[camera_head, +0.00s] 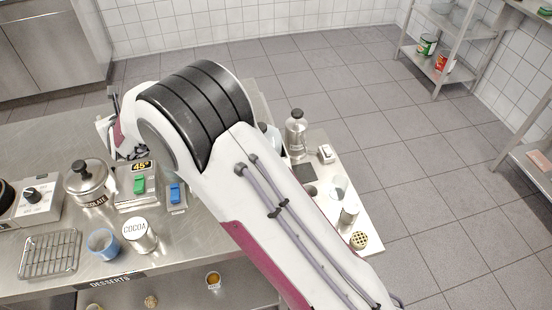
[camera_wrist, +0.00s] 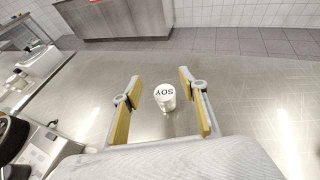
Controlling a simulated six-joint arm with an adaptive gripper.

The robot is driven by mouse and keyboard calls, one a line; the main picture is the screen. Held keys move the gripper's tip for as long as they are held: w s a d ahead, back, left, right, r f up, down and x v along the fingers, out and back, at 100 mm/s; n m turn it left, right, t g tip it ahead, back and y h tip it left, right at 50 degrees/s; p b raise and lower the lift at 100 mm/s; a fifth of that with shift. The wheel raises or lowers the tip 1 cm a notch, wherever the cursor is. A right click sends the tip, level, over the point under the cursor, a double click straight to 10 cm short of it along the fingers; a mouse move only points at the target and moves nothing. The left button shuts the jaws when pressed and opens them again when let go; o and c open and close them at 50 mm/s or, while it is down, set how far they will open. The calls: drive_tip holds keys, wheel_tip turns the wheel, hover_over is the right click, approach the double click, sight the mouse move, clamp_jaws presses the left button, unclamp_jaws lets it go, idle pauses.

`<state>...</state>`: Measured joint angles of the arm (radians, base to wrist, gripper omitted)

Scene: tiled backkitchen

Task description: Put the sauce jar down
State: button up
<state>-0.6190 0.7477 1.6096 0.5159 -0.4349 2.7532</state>
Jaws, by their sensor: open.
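A small white jar with SOY on its lid (camera_wrist: 166,92) stands upright on the steel counter (camera_wrist: 225,105) in the wrist view. My gripper (camera_wrist: 160,84) is open, with one yellow-padded finger on each side of the jar in the picture. Gaps show between the jar and both fingers, and nothing is held. How far the fingertips are above the counter is hard to tell. In the head view my arm covers most of my gripper and the jar is hidden.
A steel bottle (camera_head: 296,134) stands right of my arm. Bare counter surrounds the jar.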

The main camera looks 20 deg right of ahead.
drive_tip(key=s+d+r+n+g, duration=0.1)
drive_tip(key=s+d+r+n, duration=0.4)
drive_tip(key=d, duration=0.3)
drive_tip(key=s+d+r+n+g+h, duration=0.1)
drive_tip(key=s+d+r+n, duration=0.4)
drive_tip(key=d+n, duration=0.15)
drive_tip(key=s+d+r+n+g, duration=0.1)
drive_tip(key=s+d+r+n, duration=0.4)
drive_tip(key=d, duration=0.4)
drive_tip(key=s+d+f+n+g+h, duration=0.1)
drive_tip(key=s+d+n, duration=0.4)
drive_tip(key=s, duration=0.5)
drive_tip(key=s+d+f+n+g+h, duration=0.1)
drive_tip(key=s+d+n, duration=0.4)
drive_tip(key=s, duration=0.5)
drive_tip(key=s+d+f+n+g+h, duration=0.2)
drive_tip(key=s+d+n, duration=0.3)
drive_tip(key=s+d, duration=0.3)
drive_tip(key=s, duration=0.3)
drive_tip(key=shift+d+f, duration=0.15)
drive_tip(key=shift+d, duration=0.05)
drive_tip(key=shift+o, duration=0.9)
